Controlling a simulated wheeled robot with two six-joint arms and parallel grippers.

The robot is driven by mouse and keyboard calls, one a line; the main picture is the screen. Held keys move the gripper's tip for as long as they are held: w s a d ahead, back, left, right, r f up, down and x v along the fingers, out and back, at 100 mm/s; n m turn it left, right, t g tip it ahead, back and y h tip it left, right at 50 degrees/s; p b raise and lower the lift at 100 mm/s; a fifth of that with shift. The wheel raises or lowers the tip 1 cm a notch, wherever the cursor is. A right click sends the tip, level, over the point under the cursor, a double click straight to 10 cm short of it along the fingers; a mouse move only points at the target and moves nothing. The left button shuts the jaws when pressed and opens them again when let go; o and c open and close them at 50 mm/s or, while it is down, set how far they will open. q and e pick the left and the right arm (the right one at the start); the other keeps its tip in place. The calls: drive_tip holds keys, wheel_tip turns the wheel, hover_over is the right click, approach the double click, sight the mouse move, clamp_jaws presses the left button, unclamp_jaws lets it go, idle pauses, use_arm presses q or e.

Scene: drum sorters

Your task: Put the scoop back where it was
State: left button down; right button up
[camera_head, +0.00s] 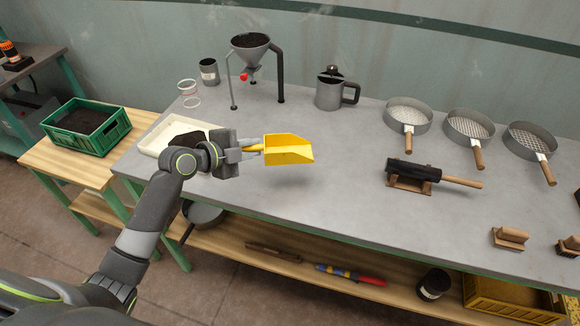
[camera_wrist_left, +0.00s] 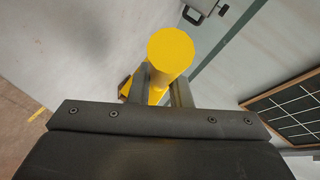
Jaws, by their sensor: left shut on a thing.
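The yellow scoop (camera_head: 289,150) is held above the grey table in the head view, with its open end pointing right. My left gripper (camera_head: 252,149) is shut on the scoop's handle. In the left wrist view the round yellow end of the scoop's handle (camera_wrist_left: 171,52) shows between the fingers of my left gripper (camera_wrist_left: 160,88). The scoop's shadow falls on the tabletop below it, apart from the scoop. My right gripper is not in view.
A cream tray (camera_head: 151,150) with dark material lies behind my left wrist. A green crate (camera_head: 92,140) stands on the wooden bench at left. A funnel on a stand (camera_head: 250,50), a grey jug (camera_head: 328,93), three sieves (camera_head: 408,115) and a dark roller (camera_head: 412,171) stand around. The table's front middle is clear.

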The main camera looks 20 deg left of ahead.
sight(256, 181)
use_arm(q)
drive_tip(key=shift+w+r, duration=0.15)
drive_tip(key=shift+w, duration=0.15)
drive_tip(key=shift+w+f, duration=0.1)
drive_tip(key=shift+f, duration=0.15)
wheel_tip(256, 181, down, 10)
drive_tip(key=shift+r+p, duration=0.1)
drive_tip(key=shift+p, duration=0.45)
drive_tip(key=c, duration=1.6)
unclamp_jaws()
